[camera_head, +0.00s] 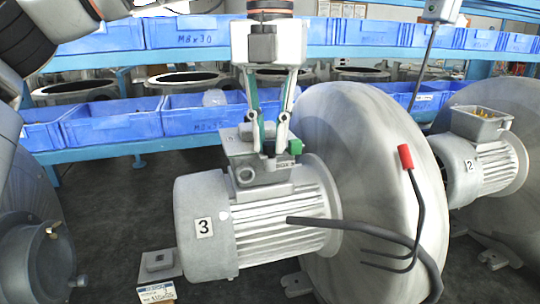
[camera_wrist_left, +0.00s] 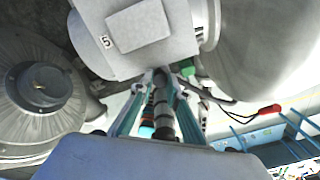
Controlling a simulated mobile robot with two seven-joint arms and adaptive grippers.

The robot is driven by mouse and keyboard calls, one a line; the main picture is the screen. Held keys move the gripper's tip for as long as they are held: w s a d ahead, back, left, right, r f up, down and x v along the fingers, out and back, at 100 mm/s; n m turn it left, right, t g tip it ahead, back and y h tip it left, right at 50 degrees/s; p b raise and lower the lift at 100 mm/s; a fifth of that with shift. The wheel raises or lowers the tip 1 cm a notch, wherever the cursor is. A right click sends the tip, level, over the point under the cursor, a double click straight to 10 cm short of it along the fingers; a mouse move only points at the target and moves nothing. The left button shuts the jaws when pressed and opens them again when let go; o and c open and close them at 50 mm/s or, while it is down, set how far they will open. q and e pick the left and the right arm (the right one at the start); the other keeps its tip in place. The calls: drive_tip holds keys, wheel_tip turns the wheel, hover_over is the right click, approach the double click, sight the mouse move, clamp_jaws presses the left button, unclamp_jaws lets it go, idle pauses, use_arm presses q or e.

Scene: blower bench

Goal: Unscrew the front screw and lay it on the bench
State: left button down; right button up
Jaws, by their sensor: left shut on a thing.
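The grey blower motor marked 3 (camera_head: 204,226) lies in front of a large round housing (camera_head: 345,180). Its small terminal box (camera_head: 262,175) is on top. My left gripper (camera_head: 269,148) comes straight down on the box from above, its fingers closed together at the top of it. The fingers also show in the left wrist view (camera_wrist_left: 165,85), pointing at the motor. My right gripper is not in view.
A green block (camera_head: 296,146) sits right beside the fingertips. A black cable with a red end (camera_head: 405,157) curves in front of the housing. A small grey block (camera_head: 158,262) with a label stands at the motor's left. Blue bins (camera_head: 110,122) line the rack behind. Motor 2 (camera_head: 485,165) is at right.

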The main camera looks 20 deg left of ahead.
use_arm(q)
drive_tip(key=n+b, duration=0.1)
drive_tip(key=n, duration=0.2)
drive_tip(key=shift+f+n, duration=0.15)
drive_tip(key=shift+n, duration=0.15)
drive_tip(key=n+b, duration=0.1)
drive_tip(key=n, duration=0.2)
drive_tip(key=shift+n, duration=0.3)
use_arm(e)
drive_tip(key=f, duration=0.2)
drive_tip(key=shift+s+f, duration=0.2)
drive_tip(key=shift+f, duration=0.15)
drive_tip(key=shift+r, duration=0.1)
use_arm(q)
drive_tip(key=c, duration=2.2)
unclamp_jaws()
drive_tip(key=shift+r, duration=0.2)
